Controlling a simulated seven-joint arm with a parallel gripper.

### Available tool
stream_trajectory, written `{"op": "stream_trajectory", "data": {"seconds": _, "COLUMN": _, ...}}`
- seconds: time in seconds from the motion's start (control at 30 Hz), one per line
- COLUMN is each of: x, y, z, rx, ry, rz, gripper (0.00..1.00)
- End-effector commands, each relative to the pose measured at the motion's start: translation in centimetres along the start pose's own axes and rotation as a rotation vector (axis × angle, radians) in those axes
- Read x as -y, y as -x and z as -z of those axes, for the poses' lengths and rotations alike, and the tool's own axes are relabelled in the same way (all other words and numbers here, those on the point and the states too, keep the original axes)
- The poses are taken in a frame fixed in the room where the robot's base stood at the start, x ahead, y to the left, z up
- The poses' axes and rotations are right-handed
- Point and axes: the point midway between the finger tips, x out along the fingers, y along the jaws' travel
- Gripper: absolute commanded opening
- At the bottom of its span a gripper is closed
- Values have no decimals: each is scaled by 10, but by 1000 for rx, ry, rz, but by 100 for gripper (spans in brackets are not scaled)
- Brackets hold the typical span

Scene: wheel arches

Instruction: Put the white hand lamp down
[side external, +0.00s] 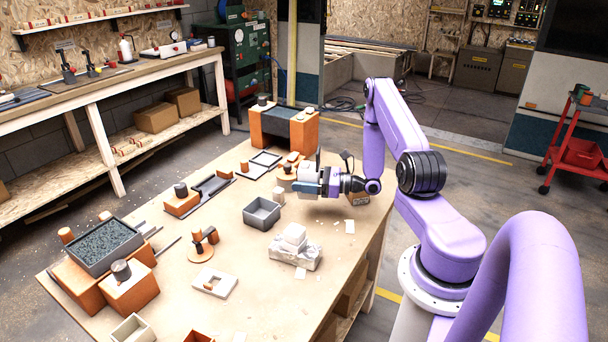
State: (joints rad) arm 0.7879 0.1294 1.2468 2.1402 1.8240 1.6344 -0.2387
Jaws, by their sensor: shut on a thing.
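My gripper (306,187) reaches in level from the right over the far right part of the workbench (245,292). It is shut on a small pale object, which I take to be the white hand lamp (307,171). The lamp shows above and behind the blue-grey fingers. Its lower part is hidden by the fingers, and I cannot tell whether it touches anything beneath.
An orange and dark arch block (284,127) stands behind. A grey open box (262,213) and a white block on a pale rough base (294,250) are in front. A gravel-filled tray (99,246) sits far left.

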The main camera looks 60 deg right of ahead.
Motion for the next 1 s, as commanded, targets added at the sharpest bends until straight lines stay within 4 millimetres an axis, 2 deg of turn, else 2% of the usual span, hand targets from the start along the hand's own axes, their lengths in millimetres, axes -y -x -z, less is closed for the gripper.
{"op": "stream_trajectory", "data": {"seconds": 0.5, "x": 0, "y": 0, "z": 47, "rx": 1, "ry": -1, "rz": 0, "gripper": 22}}
{"op": "stream_trajectory", "data": {"seconds": 0.7, "x": 0, "y": 0, "z": 55, "rx": 1, "ry": 0, "rz": -1, "gripper": 22}}
{"op": "stream_trajectory", "data": {"seconds": 1.0, "x": 0, "y": 0, "z": 56, "rx": 1, "ry": 0, "rz": 0, "gripper": 22}}
